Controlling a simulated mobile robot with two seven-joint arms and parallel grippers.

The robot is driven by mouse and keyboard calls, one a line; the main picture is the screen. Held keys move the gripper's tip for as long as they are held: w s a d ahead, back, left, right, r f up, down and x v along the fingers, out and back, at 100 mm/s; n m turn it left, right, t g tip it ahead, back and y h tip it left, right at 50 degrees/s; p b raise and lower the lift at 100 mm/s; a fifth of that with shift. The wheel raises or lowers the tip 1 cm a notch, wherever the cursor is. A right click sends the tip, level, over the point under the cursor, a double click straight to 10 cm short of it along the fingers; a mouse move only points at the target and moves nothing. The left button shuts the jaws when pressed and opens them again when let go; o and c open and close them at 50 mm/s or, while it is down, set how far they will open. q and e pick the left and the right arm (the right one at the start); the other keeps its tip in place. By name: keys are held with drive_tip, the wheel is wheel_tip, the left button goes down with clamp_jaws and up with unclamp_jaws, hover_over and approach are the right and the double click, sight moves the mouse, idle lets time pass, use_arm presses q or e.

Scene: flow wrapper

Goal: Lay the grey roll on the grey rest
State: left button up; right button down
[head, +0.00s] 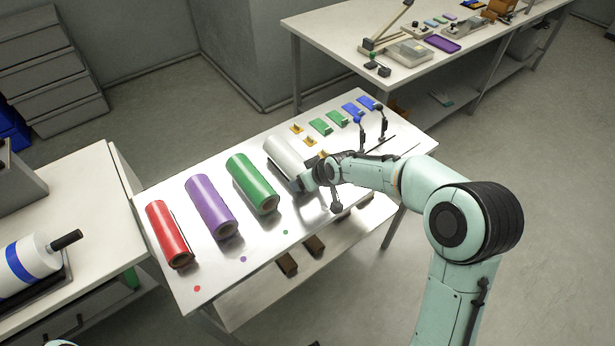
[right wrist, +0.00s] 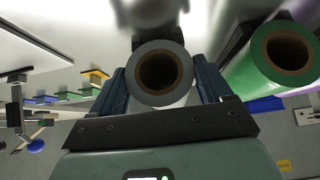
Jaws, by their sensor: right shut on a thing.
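The grey roll (head: 283,152), pale and cylindrical, is at the table's middle, to the right of the green roll. My right gripper (head: 312,178) is at its near end. In the right wrist view, the roll's round end with a brown hollow core (right wrist: 163,72) sits between the two dark fingers of my right gripper (right wrist: 163,90), which is shut on it. I cannot tell whether the roll touches the surface below it. I cannot make out a grey rest; the roll and arm hide part of the table. My left gripper is not in view.
Red (head: 168,232), purple (head: 210,205) and green (head: 252,183) rolls lie in a row to the left. Small yellow (head: 297,128), green (head: 320,126) and blue (head: 350,109) brackets stand beyond the grey roll. A thin post with a blue ball (head: 358,120) stands near my right forearm.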

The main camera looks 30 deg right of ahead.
drive_tip(key=shift+c, duration=0.8)
unclamp_jaws()
drive_tip(key=shift+o, duration=0.8)
drive_tip(key=v, duration=1.3)
drive_tip(key=shift+r, duration=0.25)
